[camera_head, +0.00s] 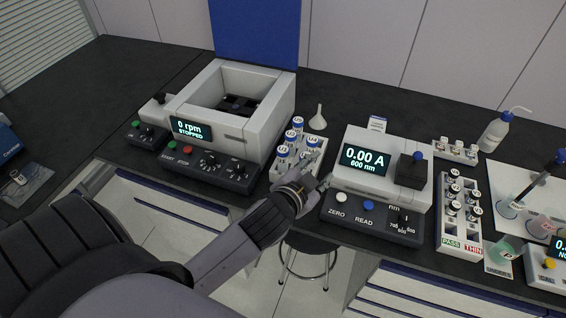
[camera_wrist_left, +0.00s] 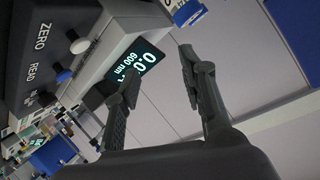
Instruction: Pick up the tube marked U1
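A white rack (camera_head: 313,128) of several blue-capped tubes (camera_head: 291,136) stands between the centrifuge and the photometer. The caps carry U labels, too small for me to tell surely which is U1. My left gripper (camera_head: 318,172) is at the rack's front right, beside the photometer, and hides part of the rack. In the left wrist view my left gripper (camera_wrist_left: 160,75) has its fingers apart with nothing between them. A blue-and-white item, perhaps a tube cap (camera_wrist_left: 188,12), shows at that view's top edge. My right gripper is not in view.
The centrifuge (camera_head: 243,130) is open and reads 0 rpm, stopped. The photometer (camera_head: 385,150) reads 0.00 A at 600 nm, close to my left gripper. A PASS/THIN rack (camera_head: 453,242) is farther right.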

